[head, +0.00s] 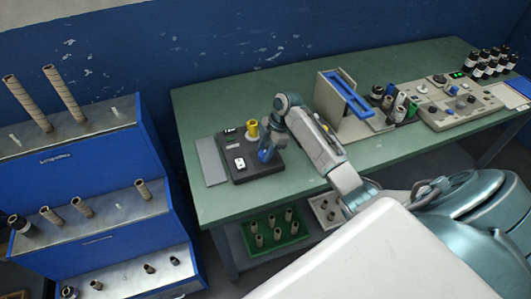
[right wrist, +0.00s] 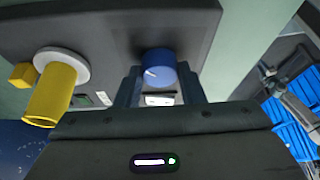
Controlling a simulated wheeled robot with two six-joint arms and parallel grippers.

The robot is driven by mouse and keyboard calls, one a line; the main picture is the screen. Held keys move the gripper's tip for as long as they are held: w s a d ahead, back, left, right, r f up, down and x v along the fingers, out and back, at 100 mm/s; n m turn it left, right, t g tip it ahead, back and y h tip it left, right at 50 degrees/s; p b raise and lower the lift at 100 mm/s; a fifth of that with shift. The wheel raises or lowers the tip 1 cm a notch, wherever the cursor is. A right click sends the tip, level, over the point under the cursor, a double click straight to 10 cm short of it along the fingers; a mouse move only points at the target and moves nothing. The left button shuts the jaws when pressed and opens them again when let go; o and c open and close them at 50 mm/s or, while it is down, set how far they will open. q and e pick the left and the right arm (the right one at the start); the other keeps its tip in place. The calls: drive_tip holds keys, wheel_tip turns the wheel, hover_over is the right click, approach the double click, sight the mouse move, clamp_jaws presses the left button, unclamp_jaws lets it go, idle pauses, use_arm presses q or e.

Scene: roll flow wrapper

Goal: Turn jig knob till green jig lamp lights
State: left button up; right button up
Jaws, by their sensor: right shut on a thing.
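The jig is a dark box (head: 252,168) on the left part of the green bench; it also fills the top of the right wrist view (right wrist: 100,25). Its blue knob (right wrist: 158,66) carries a white pointer mark. My right gripper (head: 266,154) is over the jig's right side. In the right wrist view its fingers (right wrist: 160,84) stand on both sides of the knob, shut on it. A small green patch (right wrist: 104,98) shows beside a pale label on the jig; I cannot tell whether it is a lit lamp. My left gripper is not in view.
A yellow cylinder (head: 252,130) on a white collar stands on the jig's back edge. A grey plate (head: 211,160) lies left of the jig. A blue-topped frame (head: 345,92), bottles and a control panel (head: 455,105) stand to the right. Shelves with rolls (head: 75,165) are at left.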

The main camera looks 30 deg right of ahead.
drive_tip(key=n+b, duration=0.1)
drive_tip(key=n, duration=0.1)
drive_tip(key=n+g, duration=0.1)
drive_tip(key=shift+w+n+g+b, duration=0.2)
drive_tip(key=shift+n+g+b, duration=0.1)
drive_tip(key=shift+n+b, duration=0.1)
drive_tip(key=shift+n+g, duration=0.3)
drive_tip(key=shift+n, duration=0.5)
drive_tip(key=shift+r+n, duration=0.15)
drive_tip(key=shift+n, duration=0.45)
drive_tip(key=shift+n+g+h+p, duration=0.3)
drive_tip(key=shift+n+g, duration=0.1)
drive_tip(key=shift+n, duration=0.2)
drive_tip(key=o, duration=1)
